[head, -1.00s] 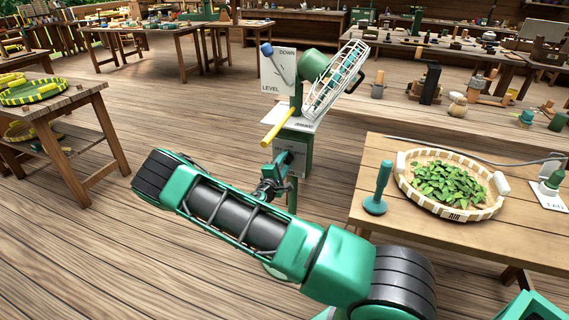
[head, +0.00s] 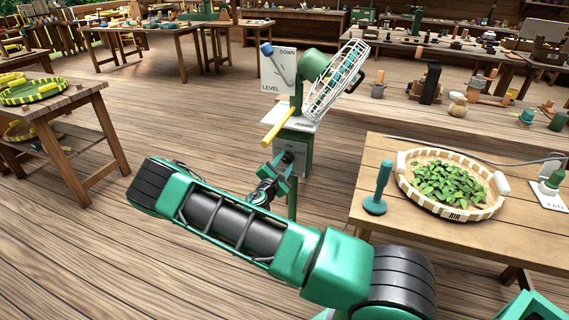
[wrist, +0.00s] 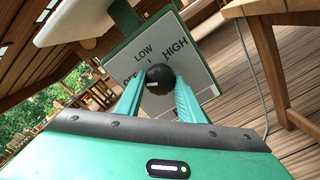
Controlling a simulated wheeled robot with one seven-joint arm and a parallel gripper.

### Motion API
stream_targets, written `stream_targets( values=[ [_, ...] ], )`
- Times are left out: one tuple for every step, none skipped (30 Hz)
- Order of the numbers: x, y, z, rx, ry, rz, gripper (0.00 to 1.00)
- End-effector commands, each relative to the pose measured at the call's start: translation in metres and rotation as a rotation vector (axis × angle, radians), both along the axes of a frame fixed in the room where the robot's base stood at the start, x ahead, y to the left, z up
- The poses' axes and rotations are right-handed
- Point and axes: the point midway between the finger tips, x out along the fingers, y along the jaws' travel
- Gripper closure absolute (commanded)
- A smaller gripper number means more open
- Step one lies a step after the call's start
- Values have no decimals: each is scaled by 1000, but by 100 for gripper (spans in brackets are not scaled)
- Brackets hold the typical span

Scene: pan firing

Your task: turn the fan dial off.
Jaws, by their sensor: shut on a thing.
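In the wrist view a round black dial knob (wrist: 161,77) stands in front of a grey plate (wrist: 197,75) lettered LOW and HIGH, with partly covered lettering at left that looks like OFF. A small white mark shows on the knob's left side. My gripper (wrist: 160,82) is shut on the knob, one teal finger on each side. In the head view my gripper (head: 282,172) is at the green stand (head: 305,150), below its yellow handle (head: 278,124). The knob is hidden there.
The stand carries a wire drum (head: 336,80) and a blue-ball lever (head: 267,49) beside a DOWN/LEVEL board. On the right table are a basket of green leaves (head: 402,180), a teal upright tool (head: 377,190) and a green knob on a small lettered plate (head: 552,184). Floor left of my arm is clear.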

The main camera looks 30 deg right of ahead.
Motion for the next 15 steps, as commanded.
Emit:
stream_targets(
  values=[
    [2,4,-2,3,2,9,88],
    [2,4,-2,2,3,9,88],
    [3,4,-2,2,3,9,88],
    [2,4,-2,2,3,9,88],
    [2,4,-2,2,3,9,88],
    [2,4,-2,2,3,9,88],
    [2,4,-2,2,3,9,88],
    [2,4,-2,2,3,9,88],
    [2,4,-2,2,3,8,88],
    [2,4,-1,2,3,8,88],
    [2,4,-1,2,3,8,88],
    [2,4,-1,2,3,8,56],
    [2,3,-1,1,2,8,49],
    [2,3,-1,1,2,7,47],
    [2,3,-1,1,2,6,47]
  ],
)
